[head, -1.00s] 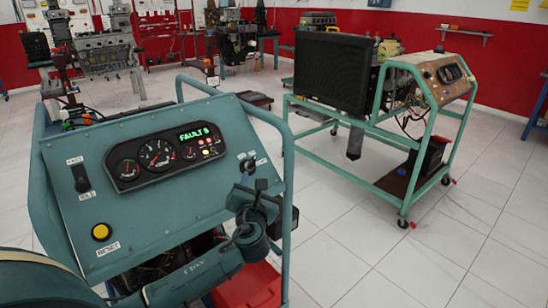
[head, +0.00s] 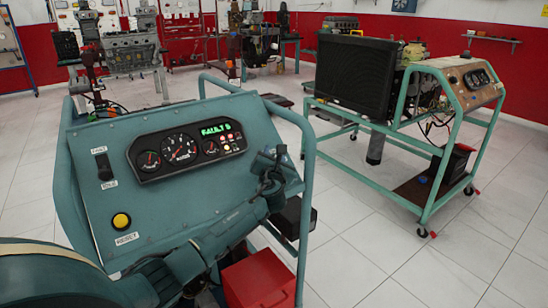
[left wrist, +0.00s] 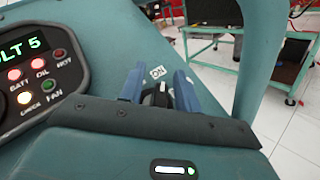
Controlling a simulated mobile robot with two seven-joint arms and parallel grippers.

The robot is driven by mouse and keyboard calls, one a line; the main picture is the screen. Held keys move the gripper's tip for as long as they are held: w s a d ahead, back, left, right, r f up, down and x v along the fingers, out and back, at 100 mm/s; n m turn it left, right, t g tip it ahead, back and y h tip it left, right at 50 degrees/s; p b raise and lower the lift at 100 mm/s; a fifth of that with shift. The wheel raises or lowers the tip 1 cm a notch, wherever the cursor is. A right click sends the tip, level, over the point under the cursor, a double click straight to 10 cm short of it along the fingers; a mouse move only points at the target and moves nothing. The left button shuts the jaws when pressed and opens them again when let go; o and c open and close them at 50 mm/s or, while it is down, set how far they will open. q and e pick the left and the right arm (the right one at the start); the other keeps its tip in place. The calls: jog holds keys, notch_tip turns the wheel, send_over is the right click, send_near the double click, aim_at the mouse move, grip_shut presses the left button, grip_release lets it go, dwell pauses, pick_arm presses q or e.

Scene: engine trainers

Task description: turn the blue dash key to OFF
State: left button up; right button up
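The blue-green dash panel (head: 180,205) stands on the near trainer, its display lit with a green fault code. The key switch (left wrist: 155,95), dark with a pale edge, is on its right side, below a label (left wrist: 157,72) that seems to read ON. My left gripper (head: 268,162) is at the panel's right edge and hides the key in the head view. In the left wrist view its two blue fingers (left wrist: 159,93) stand apart on either side of the key. Contact with the key cannot be made out. My right gripper is not in view.
The gauge cluster (head: 186,150) lies left of the key, with red and yellow lamps lit. A black toggle (head: 105,168) and yellow button (head: 121,221) are farther left. A green tube frame edges the panel. A second trainer (head: 440,150) stands to the right, across clear floor.

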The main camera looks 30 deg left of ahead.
pick_arm(q)
grip_shut()
dwell(0.5)
